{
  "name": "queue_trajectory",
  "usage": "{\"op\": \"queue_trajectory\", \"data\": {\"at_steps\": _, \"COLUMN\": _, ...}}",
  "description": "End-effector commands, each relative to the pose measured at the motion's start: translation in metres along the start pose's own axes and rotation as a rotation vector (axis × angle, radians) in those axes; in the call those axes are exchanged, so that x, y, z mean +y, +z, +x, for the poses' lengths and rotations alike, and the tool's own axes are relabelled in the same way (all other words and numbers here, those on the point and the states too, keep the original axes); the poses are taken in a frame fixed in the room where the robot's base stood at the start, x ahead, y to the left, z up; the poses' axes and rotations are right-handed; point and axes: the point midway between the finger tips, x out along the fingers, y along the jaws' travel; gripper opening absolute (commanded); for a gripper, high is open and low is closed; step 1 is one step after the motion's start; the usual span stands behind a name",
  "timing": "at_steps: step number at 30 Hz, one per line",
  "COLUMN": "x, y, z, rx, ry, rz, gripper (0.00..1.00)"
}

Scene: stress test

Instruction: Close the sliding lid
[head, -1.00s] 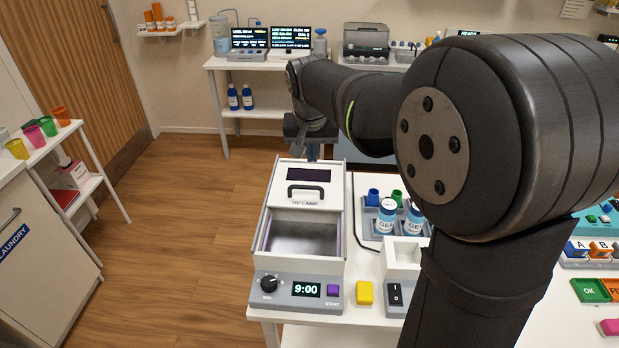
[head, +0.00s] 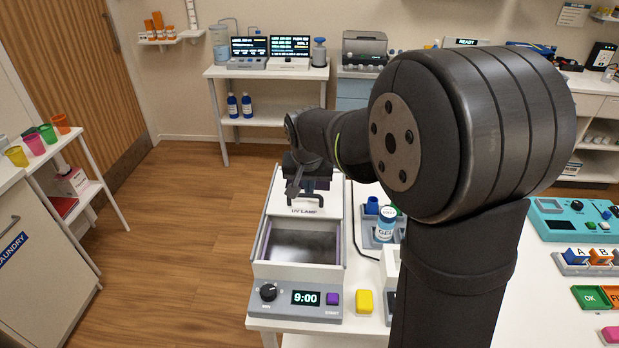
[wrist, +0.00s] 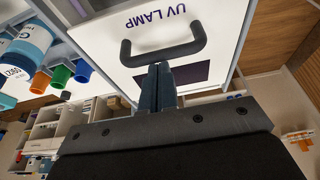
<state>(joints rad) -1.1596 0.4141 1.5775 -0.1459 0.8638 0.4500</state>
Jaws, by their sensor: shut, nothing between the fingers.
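The UV lamp box (head: 296,273) stands on the white table, with its white sliding lid (head: 333,206) over the far part. The near part is open and shows the grey chamber (head: 303,242). The lid's dark arched handle (head: 306,199) is partly covered by my gripper (head: 304,192) in the head view. In the wrist view, the handle (wrist: 165,52) and the "UV LAMP" lettering on the lid (wrist: 185,18) show clearly. My gripper's fingers (wrist: 157,82) are together, close by the handle's far side. I cannot tell whether they touch it.
Open floor (head: 180,260) lies left of the table.

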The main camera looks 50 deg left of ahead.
Motion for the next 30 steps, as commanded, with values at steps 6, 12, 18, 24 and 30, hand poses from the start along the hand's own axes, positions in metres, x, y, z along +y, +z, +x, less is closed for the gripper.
{"op": "queue_trajectory", "data": {"at_steps": 6, "x": 0.0, "y": 0.004, "z": -0.002, "rx": -0.001, "ry": 0.0, "rz": -0.001, "gripper": 0.0}}
{"op": "queue_trajectory", "data": {"at_steps": 12, "x": 0.0, "y": 0.004, "z": -0.002, "rx": -0.001, "ry": 0.0, "rz": -0.001, "gripper": 0.0}}
{"op": "queue_trajectory", "data": {"at_steps": 18, "x": -0.001, "y": 0.023, "z": -0.009, "rx": 0.0, "ry": 0.0, "rz": -0.003, "gripper": 0.0}}
{"op": "queue_trajectory", "data": {"at_steps": 24, "x": -0.001, "y": 0.068, "z": -0.024, "rx": 0.0, "ry": -0.001, "rz": -0.004, "gripper": 0.0}}
{"op": "queue_trajectory", "data": {"at_steps": 30, "x": -0.002, "y": 0.111, "z": -0.038, "rx": 0.0, "ry": -0.001, "rz": -0.005, "gripper": 0.0}}
